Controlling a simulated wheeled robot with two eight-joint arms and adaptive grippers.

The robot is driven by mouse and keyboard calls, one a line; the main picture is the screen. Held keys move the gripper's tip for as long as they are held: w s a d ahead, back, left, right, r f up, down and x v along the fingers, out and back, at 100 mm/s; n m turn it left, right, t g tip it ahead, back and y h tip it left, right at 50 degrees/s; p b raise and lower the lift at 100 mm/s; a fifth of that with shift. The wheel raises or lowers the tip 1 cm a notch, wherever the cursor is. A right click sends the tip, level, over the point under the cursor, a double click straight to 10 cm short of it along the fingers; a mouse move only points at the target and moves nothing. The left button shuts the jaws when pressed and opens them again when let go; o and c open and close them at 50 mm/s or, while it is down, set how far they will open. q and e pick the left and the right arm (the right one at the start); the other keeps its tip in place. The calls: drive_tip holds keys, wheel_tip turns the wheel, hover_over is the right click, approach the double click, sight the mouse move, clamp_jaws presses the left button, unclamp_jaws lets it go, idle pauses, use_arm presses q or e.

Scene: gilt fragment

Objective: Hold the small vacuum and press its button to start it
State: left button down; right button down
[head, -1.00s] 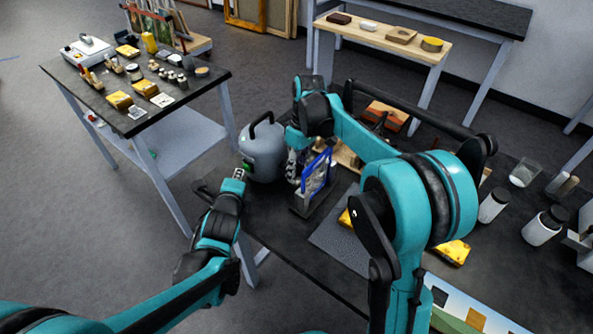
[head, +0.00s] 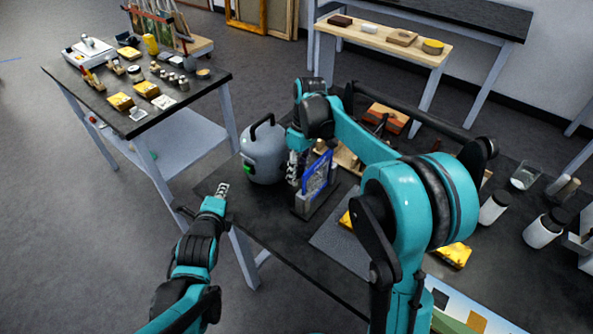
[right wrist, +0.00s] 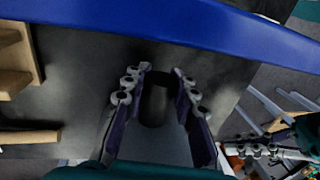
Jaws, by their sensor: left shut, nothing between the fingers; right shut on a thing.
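The small vacuum (head: 264,158) is a grey rounded body with a black handle on top. It stands upright at the table's far left corner. A green button (head: 249,169) shows low on its left side. My right gripper (head: 292,170) is at the vacuum's right side, shut on it. My left gripper (head: 222,191) is shut and empty, apart from the vacuum, to the left of and below the button. It also shows in the right wrist view (right wrist: 262,150).
A blue framed panel in a dark stand (head: 317,184) is close to the right gripper. Bottles (head: 543,228) and yellow pieces (head: 453,253) are further right on the black table (head: 325,262). A side table (head: 88,100) with several small items stands left. Floor between is clear.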

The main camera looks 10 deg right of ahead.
drive_tip(key=c, duration=1.1)
unclamp_jaws()
drive_tip(key=shift+r, duration=0.1)
